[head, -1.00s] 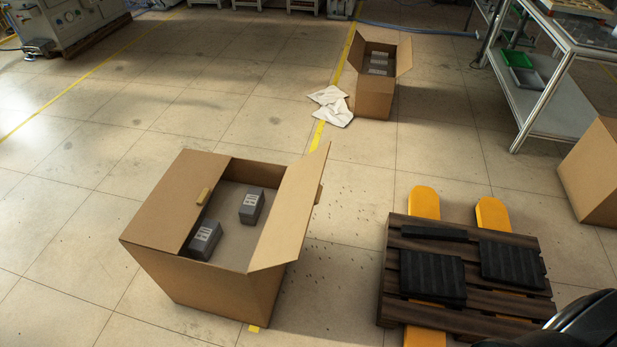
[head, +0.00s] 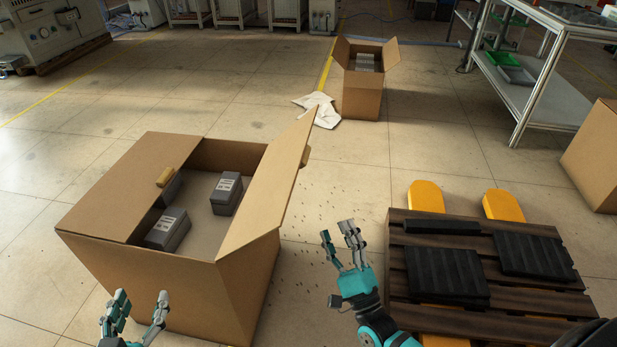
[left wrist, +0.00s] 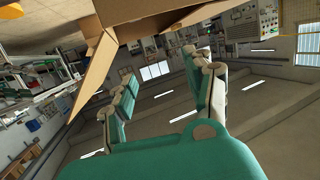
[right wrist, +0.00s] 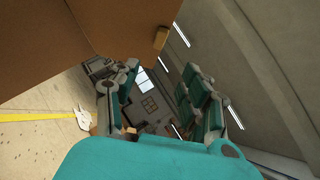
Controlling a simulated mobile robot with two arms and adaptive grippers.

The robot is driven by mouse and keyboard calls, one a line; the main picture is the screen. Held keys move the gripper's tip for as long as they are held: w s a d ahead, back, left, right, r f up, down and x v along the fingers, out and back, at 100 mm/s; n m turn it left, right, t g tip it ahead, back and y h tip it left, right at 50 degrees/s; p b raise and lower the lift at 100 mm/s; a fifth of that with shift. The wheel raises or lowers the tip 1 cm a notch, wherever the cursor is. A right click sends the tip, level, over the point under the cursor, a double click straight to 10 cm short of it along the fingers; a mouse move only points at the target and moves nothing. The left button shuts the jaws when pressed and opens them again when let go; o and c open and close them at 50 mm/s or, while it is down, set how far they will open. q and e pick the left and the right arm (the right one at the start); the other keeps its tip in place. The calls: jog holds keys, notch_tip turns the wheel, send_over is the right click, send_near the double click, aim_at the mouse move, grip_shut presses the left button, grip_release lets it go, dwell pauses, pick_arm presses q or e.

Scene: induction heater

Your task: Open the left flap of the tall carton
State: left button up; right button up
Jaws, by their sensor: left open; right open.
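The tall carton (head: 150,278) stands on the floor in the left half of the head view. Its left flap (head: 120,190) lies closed over the left part of the opening, with a small tan tab (head: 165,177) on its inner edge. Its right flap (head: 270,190) stands raised and tilted outward, with a similar tab (head: 305,156). Grey boxes (head: 227,194) lie inside. My left gripper (head: 142,297) is open and empty in front of the carton's near side, low in the view. My right gripper (head: 338,238) is open and empty, right of the carton and apart from it.
A wooden pallet (head: 490,324) with black pads (head: 445,277) on yellow forks (head: 426,196) stands right. Another open carton (head: 362,96) and a white cloth (head: 322,110) are behind. A metal shelf (head: 535,90) and a further carton (head: 597,160) stand at right.

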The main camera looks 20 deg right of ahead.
aim_at(276, 175)
pick_arm(q)
jog(key=shift+w+d+r+t+h+b, duration=0.15)
jog(key=shift+r+t, duration=0.3)
jog(key=shift+r, duration=0.3)
jog(key=shift+w+d+r+t+h+b, duration=0.2)
jog(key=shift+r+t, duration=0.3)
jog(key=shift+r, duration=0.3)
jog(key=shift+w+d+r+t+h+b, duration=0.15)
jog(key=shift+r+t, duration=0.3)
jog(key=shift+r, duration=0.3)
pick_arm(e)
jog(key=x, duration=1.7)
jog(key=shift+w, duration=0.1)
jog(key=shift+c, duration=0.2)
grip_shut()
